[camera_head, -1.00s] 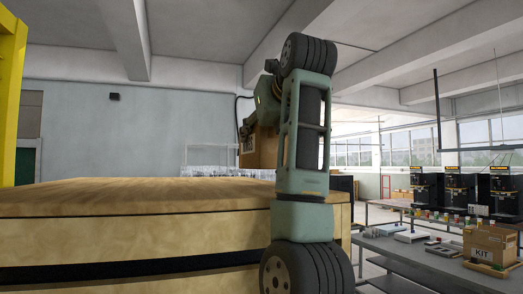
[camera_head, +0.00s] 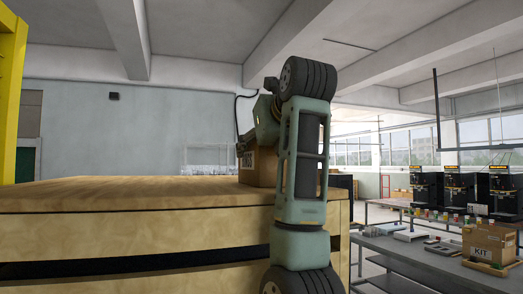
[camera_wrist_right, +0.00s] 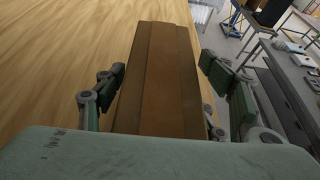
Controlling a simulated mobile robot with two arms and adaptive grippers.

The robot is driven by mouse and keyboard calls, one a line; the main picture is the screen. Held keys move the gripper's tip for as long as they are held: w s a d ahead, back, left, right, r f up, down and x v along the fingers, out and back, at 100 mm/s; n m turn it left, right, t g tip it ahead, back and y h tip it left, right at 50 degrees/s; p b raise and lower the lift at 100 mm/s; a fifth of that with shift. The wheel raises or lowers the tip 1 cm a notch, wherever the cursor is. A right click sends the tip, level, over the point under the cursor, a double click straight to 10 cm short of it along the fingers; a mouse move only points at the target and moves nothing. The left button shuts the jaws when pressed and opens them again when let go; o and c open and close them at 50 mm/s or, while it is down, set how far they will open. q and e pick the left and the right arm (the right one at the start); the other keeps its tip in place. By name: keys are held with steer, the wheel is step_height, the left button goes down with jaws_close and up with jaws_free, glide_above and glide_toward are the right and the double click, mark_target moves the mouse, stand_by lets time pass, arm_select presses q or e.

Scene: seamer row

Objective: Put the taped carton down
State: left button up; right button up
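The taped carton (camera_head: 263,167) is a brown box with dark print, low over the right end of a wooden top (camera_head: 130,190). Its base looks at or very near the wood; contact is not certain. In the right wrist view the carton's brown upper face (camera_wrist_right: 160,75) lies between the fingers of my right gripper (camera_wrist_right: 163,85). In the head view my right arm covers the carton's right part. My left gripper is out of view.
The wooden top is bare left of the carton. At the right, a grey bench (camera_head: 405,248) carries a carton marked KIT (camera_head: 488,243) and flat trays. Black machines (camera_head: 460,192) stand behind it. A yellow post (camera_head: 11,95) stands at the far left.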

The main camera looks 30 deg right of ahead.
steer(key=shift+o, duration=0.8)
steer(key=shift+r, duration=0.1)
steer(key=shift+s+r, duration=0.1)
steer(key=shift+s, duration=0.1)
steer(key=b+v, duration=0.6)
steer(key=v, duration=0.5)
steer(key=shift+s+a+b, duration=0.15)
steer(key=shift+s+b, duration=0.05)
steer(key=shift+b, duration=0.2)
